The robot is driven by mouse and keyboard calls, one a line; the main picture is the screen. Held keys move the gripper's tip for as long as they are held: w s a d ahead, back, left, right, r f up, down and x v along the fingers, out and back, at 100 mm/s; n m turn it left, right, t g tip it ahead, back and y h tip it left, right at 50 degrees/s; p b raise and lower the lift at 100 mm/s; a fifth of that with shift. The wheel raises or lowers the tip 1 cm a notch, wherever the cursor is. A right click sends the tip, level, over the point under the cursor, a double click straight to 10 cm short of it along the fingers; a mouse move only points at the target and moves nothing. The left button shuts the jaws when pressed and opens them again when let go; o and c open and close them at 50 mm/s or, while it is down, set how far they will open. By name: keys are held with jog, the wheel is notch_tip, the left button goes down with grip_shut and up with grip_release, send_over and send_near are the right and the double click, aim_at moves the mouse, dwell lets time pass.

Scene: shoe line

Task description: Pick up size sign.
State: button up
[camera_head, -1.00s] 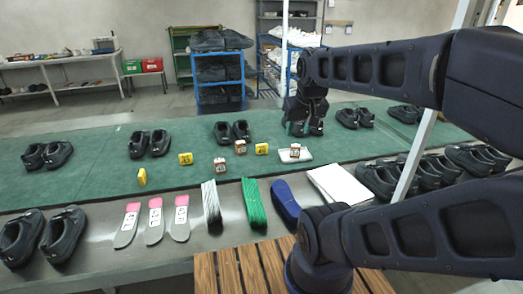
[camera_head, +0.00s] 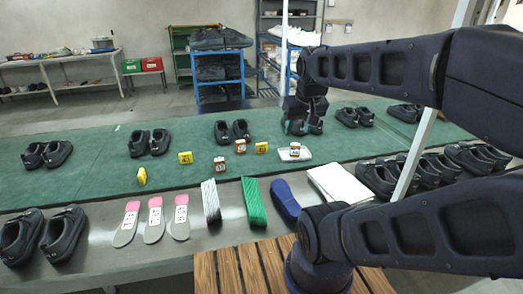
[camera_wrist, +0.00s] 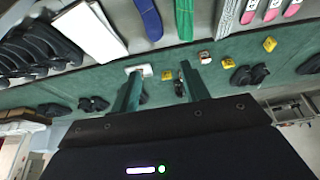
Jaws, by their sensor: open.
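Several small size signs stand on the green mat (camera_head: 90,200). Yellow ones are a left sign (camera_head: 141,176), a second (camera_head: 185,158) and a right one (camera_head: 261,148). Brown-and-white ones are a front sign (camera_head: 219,164), a back sign (camera_head: 240,146) and one (camera_head: 294,150) on or beside a white pad (camera_head: 304,156). My gripper (camera_head: 303,128) is open and empty above the mat, behind the white pad. In the wrist view, my gripper (camera_wrist: 160,70) has its fingers apart; the white pad (camera_wrist: 139,70) lies near the left finger, and a brown-and-white sign (camera_wrist: 204,57) lies right of the fingers.
Black shoe pairs line the mat's back, one pair (camera_head: 231,131) left of my gripper. Insoles (camera_head: 155,222), a white bundle (camera_head: 210,202), a green bundle (camera_head: 253,203), a blue item (camera_head: 284,200) and a white box (camera_head: 338,184) lie in front. A pale pole (camera_head: 418,150) stands right.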

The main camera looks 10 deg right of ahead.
jog(key=w+d+r+n+g+h, duration=0.1)
jog(key=w+r+n, duration=0.25)
jog(key=w, duration=1.25)
jog(key=n+g+h, duration=0.4)
jog(key=n, duration=1.1)
send_over(260, 144)
jog(key=w+a, duration=0.1)
jog(key=a, duration=0.2)
notch_tip(260, 144, down, 37)
jog(key=x, duration=0.5)
jog(key=shift+w+a+f, duration=0.15)
jog(key=shift+w+f, duration=0.05)
jog(key=shift+w, duration=0.05)
jog(key=shift+y, duration=0.3)
jog(key=shift+s+x, duration=0.15)
jog(key=shift+x, duration=1.25)
jog(key=shift+s+x, duration=0.1)
jog(key=shift+x, duration=1.3)
jog(key=shift+c, duration=0.3)
